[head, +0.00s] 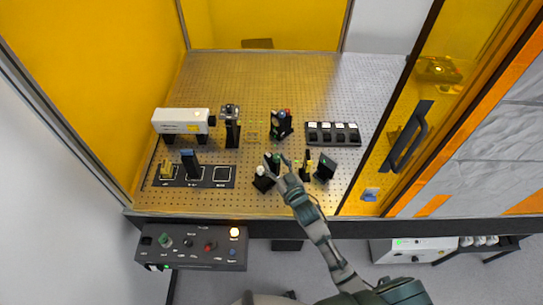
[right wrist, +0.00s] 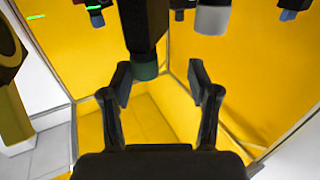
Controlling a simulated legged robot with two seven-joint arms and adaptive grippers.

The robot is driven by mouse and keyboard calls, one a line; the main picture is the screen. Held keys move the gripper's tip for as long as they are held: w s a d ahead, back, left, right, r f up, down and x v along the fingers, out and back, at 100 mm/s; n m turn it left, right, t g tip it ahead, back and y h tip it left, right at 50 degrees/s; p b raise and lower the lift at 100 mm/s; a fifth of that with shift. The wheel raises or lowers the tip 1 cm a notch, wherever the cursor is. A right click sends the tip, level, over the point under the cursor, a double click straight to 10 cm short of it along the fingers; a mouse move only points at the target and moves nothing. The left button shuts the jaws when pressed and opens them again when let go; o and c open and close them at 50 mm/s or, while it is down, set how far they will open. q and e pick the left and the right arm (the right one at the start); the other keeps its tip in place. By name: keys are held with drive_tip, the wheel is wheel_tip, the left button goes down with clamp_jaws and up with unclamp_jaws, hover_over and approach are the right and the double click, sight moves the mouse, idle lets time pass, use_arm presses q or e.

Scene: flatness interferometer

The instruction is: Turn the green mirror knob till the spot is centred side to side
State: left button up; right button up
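The green mirror knob (right wrist: 145,72) shows in the right wrist view on the end of a dark mount. It lies beyond and between the fingertips, apart from both. My right gripper (right wrist: 165,88) is open and empty. In the head view my right gripper (head: 279,165) reaches in from below, close to the green knob (head: 275,157). A dark screen (head: 325,167) stands to the right of the gripper; a small green mark shows on it, too small to tell whether it is centred. My left gripper is not in view.
A white-capped knob (right wrist: 212,18) is close beside the green one; it also shows in the head view (head: 260,171). A mount with red and blue knobs (head: 281,123) stands behind. A white laser box (head: 180,121) is at left, a slotted black tray (head: 333,146) at right. The breadboard's back is clear.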

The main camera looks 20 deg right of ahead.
drive_tip(key=shift+w+d, duration=0.6)
drive_tip(key=shift+w, duration=0.35)
drive_tip(key=shift+w+d+f, duration=0.25)
drive_tip(key=shift+w+d, duration=0.1)
drive_tip(key=shift+d, duration=0.3)
drive_tip(key=shift+a, duration=0.15)
drive_tip(key=shift+s+a+r, duration=0.1)
drive_tip(key=shift+a, duration=0.2)
drive_tip(key=c, duration=0.3)
drive_tip(key=shift+a, duration=0.55)
clamp_jaws()
drive_tip(key=shift+d, duration=0.1)
drive_tip(key=shift+d+y+p, duration=0.2)
drive_tip(key=shift+y+p, duration=0.1)
drive_tip(key=shift+p, duration=0.05)
drive_tip(key=shift+d+r+n+y+p, duration=0.1)
drive_tip(key=shift+n+y+p, duration=0.5)
drive_tip(key=shift+y, duration=0.2)
drive_tip(key=shift+n+g+y, duration=0.3)
drive_tip(key=shift+g+y, duration=0.1)
drive_tip(key=shift+o, duration=1.5)
unclamp_jaws()
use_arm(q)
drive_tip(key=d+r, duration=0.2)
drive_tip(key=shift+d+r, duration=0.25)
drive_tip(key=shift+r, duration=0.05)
